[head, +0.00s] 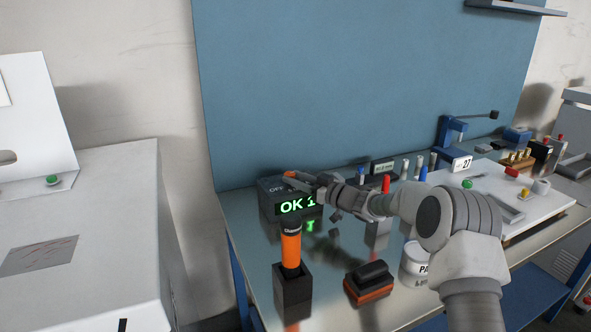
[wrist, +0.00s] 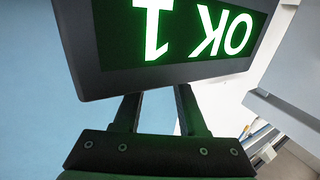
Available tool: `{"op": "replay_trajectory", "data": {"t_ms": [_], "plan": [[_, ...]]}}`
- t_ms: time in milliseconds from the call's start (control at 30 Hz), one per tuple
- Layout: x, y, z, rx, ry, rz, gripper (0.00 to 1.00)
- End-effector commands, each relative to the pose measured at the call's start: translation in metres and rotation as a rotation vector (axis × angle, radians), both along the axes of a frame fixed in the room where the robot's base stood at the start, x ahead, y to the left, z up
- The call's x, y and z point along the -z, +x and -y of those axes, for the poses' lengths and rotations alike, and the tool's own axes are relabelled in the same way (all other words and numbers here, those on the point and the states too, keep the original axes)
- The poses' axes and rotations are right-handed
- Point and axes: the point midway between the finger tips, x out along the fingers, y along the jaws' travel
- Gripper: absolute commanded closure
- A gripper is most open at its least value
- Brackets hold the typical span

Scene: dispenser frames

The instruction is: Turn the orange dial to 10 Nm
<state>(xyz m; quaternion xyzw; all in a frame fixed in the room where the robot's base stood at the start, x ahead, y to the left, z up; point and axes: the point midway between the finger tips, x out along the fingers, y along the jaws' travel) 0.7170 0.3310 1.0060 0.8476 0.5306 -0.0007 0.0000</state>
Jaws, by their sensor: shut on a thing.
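A dark box (head: 270,205) stands on the bench against the blue panel. Its front display (head: 290,206) glows green and reads "OK 1"; my arm covers what follows. The display fills the top of the wrist view (wrist: 190,30), upside down and cut off by the frame edge. A small orange dial (head: 289,174) shows at the top of the box, mostly hidden by my gripper (head: 299,179). My gripper is shut on the dial. In the wrist view its fingers pass behind the box, so the tips and dial are hidden there. I cannot read the dial's marks.
An orange-and-black tool (head: 291,249) stands upright in a black holder (head: 292,287) in front of the box. Several small tools stand right of the box, close to my arm.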

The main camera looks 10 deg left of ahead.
Motion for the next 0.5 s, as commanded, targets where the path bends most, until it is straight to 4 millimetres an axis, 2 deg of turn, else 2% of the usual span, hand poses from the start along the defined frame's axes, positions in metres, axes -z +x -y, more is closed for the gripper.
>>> {"op": "replay_trajectory", "data": {"t_ms": [500], "plan": [[-0.0004, 0.0012, 0.0003, -0.067, 0.001, 0.003, 1.00]]}}
